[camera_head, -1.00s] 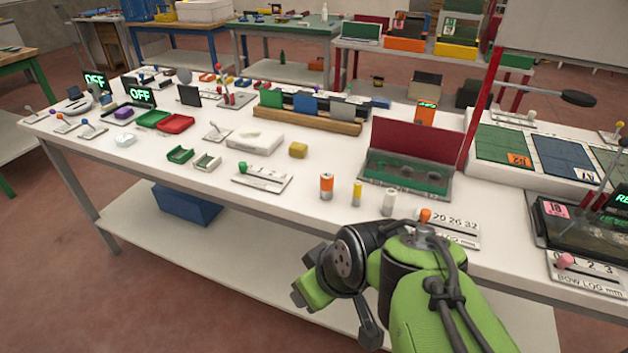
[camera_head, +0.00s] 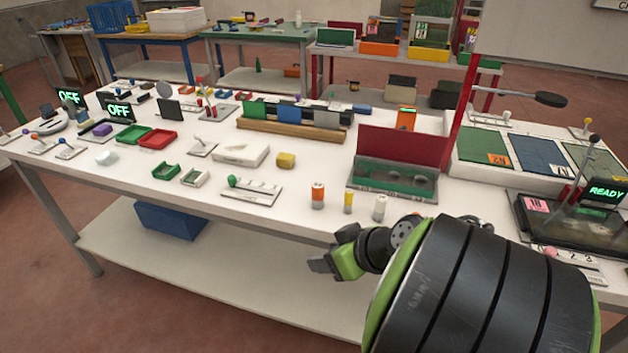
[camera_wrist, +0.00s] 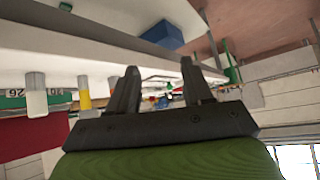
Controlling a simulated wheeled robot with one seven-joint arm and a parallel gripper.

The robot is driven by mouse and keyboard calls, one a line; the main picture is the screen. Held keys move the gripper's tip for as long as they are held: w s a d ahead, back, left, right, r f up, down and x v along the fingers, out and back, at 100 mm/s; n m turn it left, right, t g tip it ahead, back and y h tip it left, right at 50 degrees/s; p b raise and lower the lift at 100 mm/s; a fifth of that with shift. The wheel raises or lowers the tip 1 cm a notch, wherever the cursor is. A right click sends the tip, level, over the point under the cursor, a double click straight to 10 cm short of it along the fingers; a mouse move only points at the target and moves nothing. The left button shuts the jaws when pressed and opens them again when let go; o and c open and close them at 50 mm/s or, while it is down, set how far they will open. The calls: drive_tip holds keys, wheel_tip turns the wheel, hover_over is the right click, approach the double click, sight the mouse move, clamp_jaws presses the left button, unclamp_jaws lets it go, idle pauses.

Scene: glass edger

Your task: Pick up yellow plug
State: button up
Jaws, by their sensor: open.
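The yellow plug (camera_head: 348,201) is a small upright cylinder, yellow above a pale base, near the front edge of the white bench. It stands between an orange-and-white cylinder (camera_head: 317,195) on its left and a white-grey cylinder (camera_head: 380,207) on its right. My gripper (camera_head: 322,265) is in front of the bench edge, nearer the camera than the plug and apart from it. In the wrist view, which looks upside down, my gripper (camera_wrist: 159,66) has its fingers spread with nothing between them. The yellow plug (camera_wrist: 84,93) shows left of the fingers there.
Behind the plug stands an open green case with a red lid (camera_head: 402,150). A dark machine with a READY display (camera_head: 607,191) is at right.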

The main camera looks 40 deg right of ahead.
drive_tip(key=s+d+r+m+t+h+p, duration=0.1)
drive_tip(key=s+d+r+t+h, duration=0.1)
drive_tip(key=d, duration=0.4)
drive_tip(key=s+d+r+m+t+h, duration=0.2)
drive_tip(key=d+r+t, duration=0.1)
drive_tip(key=d, duration=0.3)
drive_tip(key=p, duration=0.5)
approach(351, 198)
drive_tip(key=shift+g, duration=0.3)
drive_tip(key=x, duration=0.9)
drive_tip(key=shift+w+r, duration=0.15)
drive_tip(key=shift+w, duration=0.2)
clamp_jaws()
